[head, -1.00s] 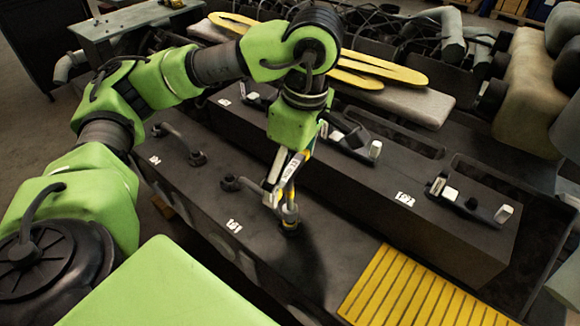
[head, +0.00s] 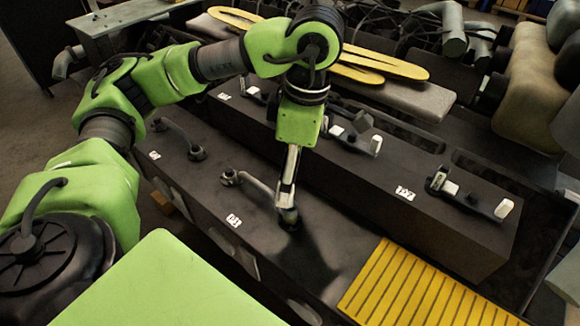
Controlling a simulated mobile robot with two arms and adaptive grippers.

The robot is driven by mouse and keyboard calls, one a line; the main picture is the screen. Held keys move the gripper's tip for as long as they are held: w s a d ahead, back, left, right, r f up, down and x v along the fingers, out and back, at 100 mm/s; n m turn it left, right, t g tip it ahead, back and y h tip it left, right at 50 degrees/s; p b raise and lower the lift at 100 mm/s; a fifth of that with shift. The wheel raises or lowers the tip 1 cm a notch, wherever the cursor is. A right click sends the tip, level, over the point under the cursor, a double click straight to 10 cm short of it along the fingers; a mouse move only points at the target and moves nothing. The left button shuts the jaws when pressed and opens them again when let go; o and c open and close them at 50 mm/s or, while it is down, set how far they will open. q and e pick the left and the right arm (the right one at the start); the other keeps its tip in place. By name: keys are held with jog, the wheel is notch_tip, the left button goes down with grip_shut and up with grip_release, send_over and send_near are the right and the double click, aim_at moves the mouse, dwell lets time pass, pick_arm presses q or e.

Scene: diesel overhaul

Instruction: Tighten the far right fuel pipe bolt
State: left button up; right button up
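Two dark fuel pipes lie along the near ledge of the engine block, each with a round bolt at both ends. The right fuel pipe (head: 258,186) has a left bolt (head: 230,177) and a far right bolt (head: 289,216). My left gripper (head: 287,203) points straight down at the far right bolt, its fingertips down around the bolt head. It is seen edge-on, so one finger hides the other and part of the bolt; it looks shut on the bolt. The left fuel pipe (head: 178,135) is untouched. My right gripper is not in view.
A raised dark block (head: 400,205) with rocker parts and white number labels runs behind the ledge. A yellow ribbed plate (head: 410,290) lies at the lower right. Yellow loops (head: 380,65) and hoses are at the back.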

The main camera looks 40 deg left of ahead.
pick_arm(q)
jog(key=shift+f, duration=0.4)
jog(key=shift+r, duration=0.15)
jog(key=m+b, duration=0.2)
jog(key=m, duration=0.4)
jog(key=shift+f+t, duration=0.2)
jog(key=shift+t, duration=0.2)
jog(key=m+b, duration=0.2)
jog(key=m, duration=0.4)
jog(key=shift+t, duration=0.4)
jog(key=m+b, duration=0.2)
jog(key=m, duration=0.3)
jog(key=shift+f+m+h+b, duration=0.1)
jog(key=shift+m+h+b, duration=0.2)
jog(key=m+b, duration=0.1)
jog(key=m, duration=0.4)
jog(key=shift+w+a+t+h+b, duration=0.1)
jog(key=shift+t+h+b, duration=0.2)
jog(key=shift+h+b, duration=0.1)
jog(key=shift+r+p, duration=0.25)
jog(key=shift+p, duration=0.15)
jog(key=o, duration=0.4)
jog(key=shift+n, duration=0.3)
jog(key=c, duration=0.8)
jog(key=shift+o, duration=0.2)
jog(key=shift+r+p, duration=1.65)
jog(key=shift+r, duration=0.05)
